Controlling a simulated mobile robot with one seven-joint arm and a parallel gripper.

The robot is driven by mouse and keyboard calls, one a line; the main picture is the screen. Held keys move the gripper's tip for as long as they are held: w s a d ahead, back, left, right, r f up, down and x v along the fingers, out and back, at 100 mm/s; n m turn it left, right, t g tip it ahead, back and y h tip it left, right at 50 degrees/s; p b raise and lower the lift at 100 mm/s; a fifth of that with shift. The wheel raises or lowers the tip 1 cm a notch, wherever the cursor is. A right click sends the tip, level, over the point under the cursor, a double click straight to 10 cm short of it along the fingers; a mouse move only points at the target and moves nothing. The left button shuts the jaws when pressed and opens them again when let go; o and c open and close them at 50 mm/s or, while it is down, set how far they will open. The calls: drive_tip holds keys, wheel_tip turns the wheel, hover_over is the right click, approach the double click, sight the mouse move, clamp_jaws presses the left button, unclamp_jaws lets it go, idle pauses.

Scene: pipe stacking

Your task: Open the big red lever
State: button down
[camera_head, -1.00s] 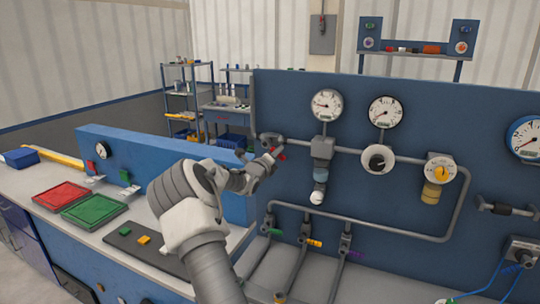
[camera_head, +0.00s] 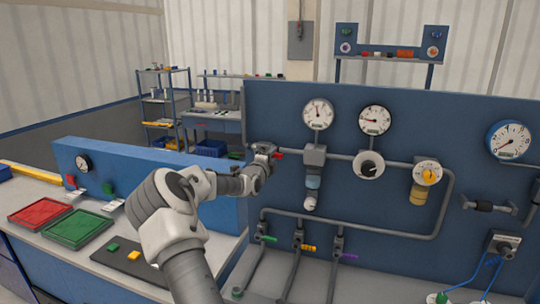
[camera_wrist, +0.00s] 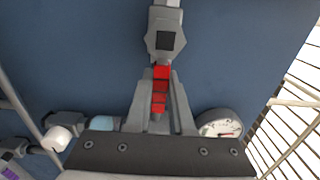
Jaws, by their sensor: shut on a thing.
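The big red lever (camera_wrist: 160,88) sits between the two fingers of my gripper (camera_wrist: 160,78) in the wrist view, below a grey valve body (camera_wrist: 164,38). In the head view, a small red part of the lever (camera_head: 279,155) shows beside my gripper (camera_head: 267,155), near the left end of the upper pipe on the blue panel. My gripper is shut on the lever. Most of the lever and valve is hidden by my gripper and arm in the head view.
The blue panel (camera_head: 400,115) carries several gauges, such as the round white one (camera_head: 318,114), and grey pipes. Green, yellow and purple levers (camera_head: 308,247) sit on lower pipes. Red and green trays (camera_head: 77,229) lie on the left bench. A low blue wall (camera_head: 110,160) stands behind my arm.

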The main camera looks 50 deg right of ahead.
idle(0.5)
drive_tip(key=c, duration=0.8)
unclamp_jaws()
drive_tip(key=b+v, duration=0.2)
drive_tip(key=v, duration=1.5)
drive_tip(key=shift+s+a+b, duration=0.15)
drive_tip(key=shift+a+b, duration=0.05)
drive_tip(key=shift+b, duration=0.1)
